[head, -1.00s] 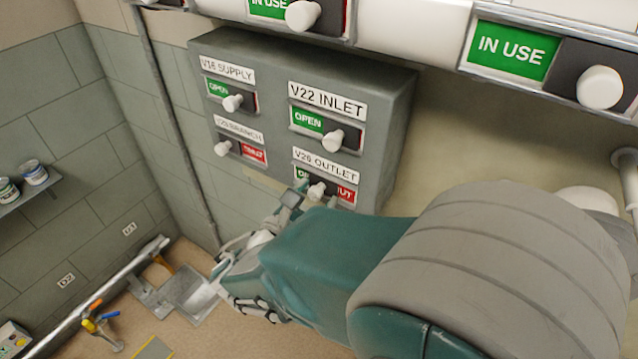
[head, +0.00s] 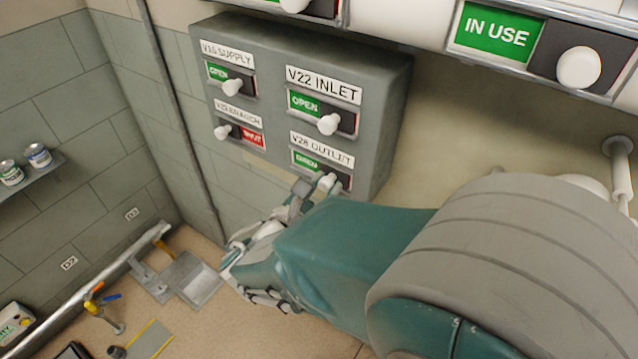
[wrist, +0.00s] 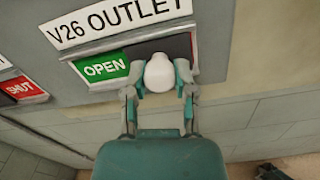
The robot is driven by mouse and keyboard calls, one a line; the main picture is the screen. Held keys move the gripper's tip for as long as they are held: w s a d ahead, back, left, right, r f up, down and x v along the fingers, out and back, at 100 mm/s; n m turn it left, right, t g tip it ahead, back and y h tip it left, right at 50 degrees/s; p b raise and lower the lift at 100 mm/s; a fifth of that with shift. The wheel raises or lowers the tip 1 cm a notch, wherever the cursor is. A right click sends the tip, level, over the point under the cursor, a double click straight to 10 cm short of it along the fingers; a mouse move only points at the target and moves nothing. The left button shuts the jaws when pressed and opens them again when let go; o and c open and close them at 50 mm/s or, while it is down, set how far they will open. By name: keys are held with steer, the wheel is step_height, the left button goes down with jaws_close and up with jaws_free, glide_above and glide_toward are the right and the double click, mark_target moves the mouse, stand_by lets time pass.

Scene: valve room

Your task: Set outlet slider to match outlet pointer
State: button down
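The outlet slider's white knob (head: 328,183) is on the lower right of the grey valve box, under the V26 OUTLET label (head: 322,150). In the head view my gripper (head: 316,188) is at the knob, partly hidden by my arm. I cannot make out an outlet pointer in either view.
The V22 INLET slider (head: 328,124) and V16 SUPPLY slider (head: 232,87) show OPEN; the lower-left slider (head: 222,132) shows SHUT. A shelf of cans (head: 38,155) is on the left wall. A white pipe (head: 622,165) stands right.

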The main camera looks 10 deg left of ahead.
steer(key=shift+d, duration=0.65)
steer(key=shift+a, duration=0.35)
steer(key=shift+c, duration=2)
jaws_free()
steer(key=shift+a, duration=0.25)
steer(key=shift+d, duration=0.5)
steer(key=shift+s+a, duration=0.25)
steer(key=v, duration=1.1)
steer(key=shift+s, duration=0.25)
steer(key=shift+d, duration=0.1)
